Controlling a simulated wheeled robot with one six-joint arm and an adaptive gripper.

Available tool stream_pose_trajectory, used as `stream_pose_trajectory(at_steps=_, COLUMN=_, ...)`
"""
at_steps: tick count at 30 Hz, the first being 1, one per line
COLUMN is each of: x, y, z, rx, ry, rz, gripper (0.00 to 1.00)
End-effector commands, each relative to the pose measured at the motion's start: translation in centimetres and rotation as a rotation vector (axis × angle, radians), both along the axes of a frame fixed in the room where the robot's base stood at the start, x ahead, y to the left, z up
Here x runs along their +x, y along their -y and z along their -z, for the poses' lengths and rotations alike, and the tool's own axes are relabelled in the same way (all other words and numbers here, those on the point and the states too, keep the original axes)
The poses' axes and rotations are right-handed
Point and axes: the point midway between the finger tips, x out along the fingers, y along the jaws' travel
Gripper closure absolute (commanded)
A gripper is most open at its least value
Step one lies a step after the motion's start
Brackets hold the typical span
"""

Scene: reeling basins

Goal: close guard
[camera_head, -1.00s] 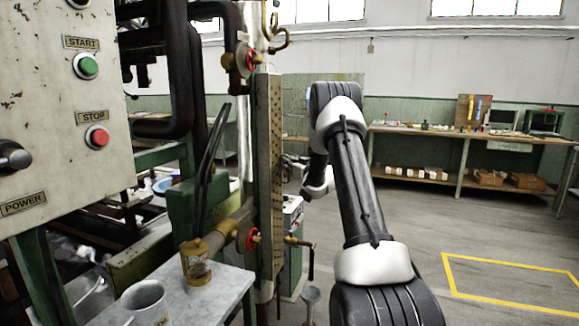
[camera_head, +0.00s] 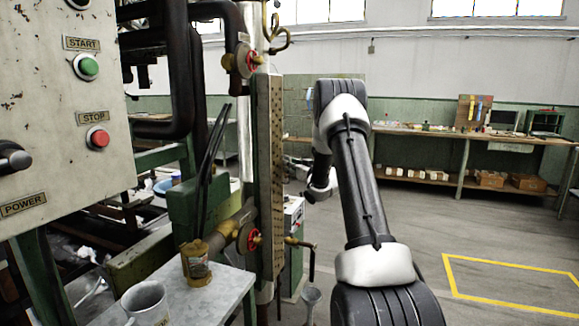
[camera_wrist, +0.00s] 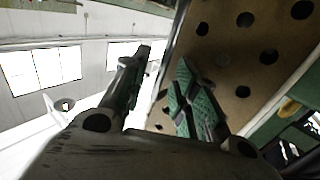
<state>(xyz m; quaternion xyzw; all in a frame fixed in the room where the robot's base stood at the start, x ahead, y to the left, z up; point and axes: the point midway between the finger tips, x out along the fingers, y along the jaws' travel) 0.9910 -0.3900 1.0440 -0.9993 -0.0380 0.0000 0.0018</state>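The guard appears to be the tan perforated panel (camera_head: 277,180) in a green frame, standing upright and seen nearly edge-on left of my arm in the head view. In the wrist view the perforated panel (camera_wrist: 235,75) fills the upper middle and right, close by. My gripper (camera_wrist: 164,60) has its two fingers apart. The right finger shows in front of the panel face, the left one beyond the panel's edge. I cannot tell whether either touches it.
A control box (camera_head: 50,130) with START and STOP buttons stands at left. Pipes with red-wheeled valves (camera_head: 249,238) are beside the panel. Floor at right is open, with a yellow outline (camera_head: 452,278).

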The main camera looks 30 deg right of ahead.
Motion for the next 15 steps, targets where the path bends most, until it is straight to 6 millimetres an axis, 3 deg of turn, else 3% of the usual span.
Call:
stream_pose_trajectory(at_steps=9, x=-7.1, y=0.8, z=-0.1, rx=0.000, ry=0.000, rz=0.004, gripper=0.71)
stream_pose_trajectory(at_steps=15, x=-9.6, y=1.0, z=-0.1, rx=0.000, ry=0.002, rz=0.004, gripper=0.71)
